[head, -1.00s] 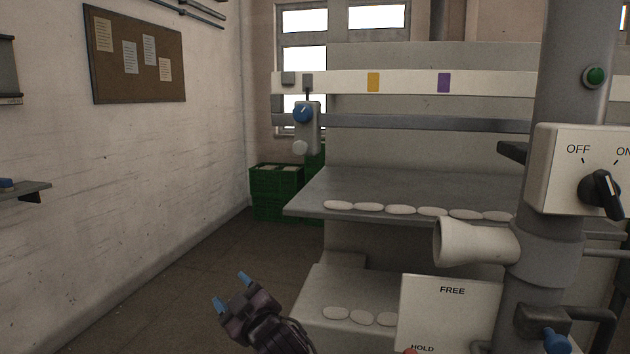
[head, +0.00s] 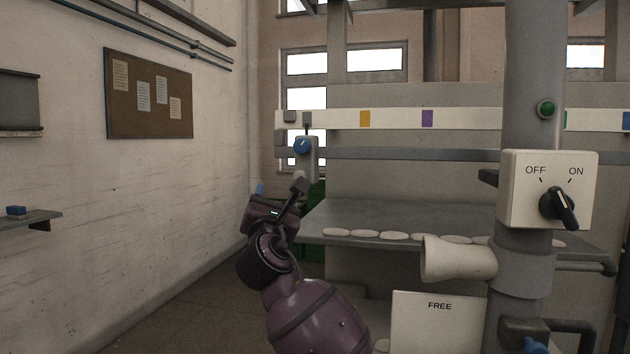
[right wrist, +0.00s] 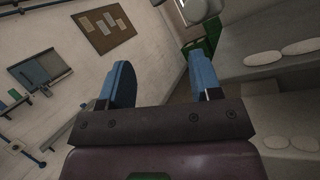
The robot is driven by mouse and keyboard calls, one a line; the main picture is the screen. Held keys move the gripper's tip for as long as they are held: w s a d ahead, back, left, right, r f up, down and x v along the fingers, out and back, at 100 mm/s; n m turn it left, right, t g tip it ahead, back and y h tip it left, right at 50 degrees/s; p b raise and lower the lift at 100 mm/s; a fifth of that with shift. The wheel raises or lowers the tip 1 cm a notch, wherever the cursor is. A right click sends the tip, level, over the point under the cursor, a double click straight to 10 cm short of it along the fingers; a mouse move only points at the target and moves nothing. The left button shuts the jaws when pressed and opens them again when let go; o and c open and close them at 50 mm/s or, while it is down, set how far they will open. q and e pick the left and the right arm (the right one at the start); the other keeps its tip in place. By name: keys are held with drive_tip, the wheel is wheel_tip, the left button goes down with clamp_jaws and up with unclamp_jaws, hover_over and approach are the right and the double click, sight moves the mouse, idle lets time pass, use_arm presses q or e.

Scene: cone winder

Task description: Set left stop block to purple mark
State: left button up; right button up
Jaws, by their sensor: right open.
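The left stop block (head: 308,158) is a grey block with a blue knob (head: 302,146) on its front. It hangs on the grey rail at its left end, with a thin dark pointer up to the white strip. The purple mark (head: 427,118) is on that strip, well to the right of the block. My right gripper (head: 277,190) is open and empty, just below and left of the block, partly covering its lower end. In the right wrist view, its blue fingers (right wrist: 164,82) are spread, and a pale rounded part shows at the top edge. My left gripper is not seen.
A yellow mark (head: 364,119) sits between block and purple mark. Below the rail is a grey shelf (head: 350,215) with pale oval pieces. An OFF/ON switch box (head: 520,205) and pale cone (head: 455,259) are on the column at right. Green crates (right wrist: 207,42) stand behind.

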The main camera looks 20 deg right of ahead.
sight(305, 160)
drive_tip(key=w+d+r+n+h, duration=0.1)
drive_tip(key=w+d+n, duration=0.1)
drive_tip(key=w+d+r+n+g+h, duration=0.1)
drive_tip(key=w+d+n, duration=0.1)
drive_tip(key=w+d, duration=0.1)
drive_tip(key=w+d+r+n+h, duration=0.1)
drive_tip(key=w+d+n, duration=0.1)
drive_tip(key=shift+w+d+r+g, duration=0.15)
drive_tip(key=shift+w+d+g, duration=0.2)
drive_tip(key=shift+d+g, duration=0.05)
idle(0.5)
clamp_jaws()
idle(0.3)
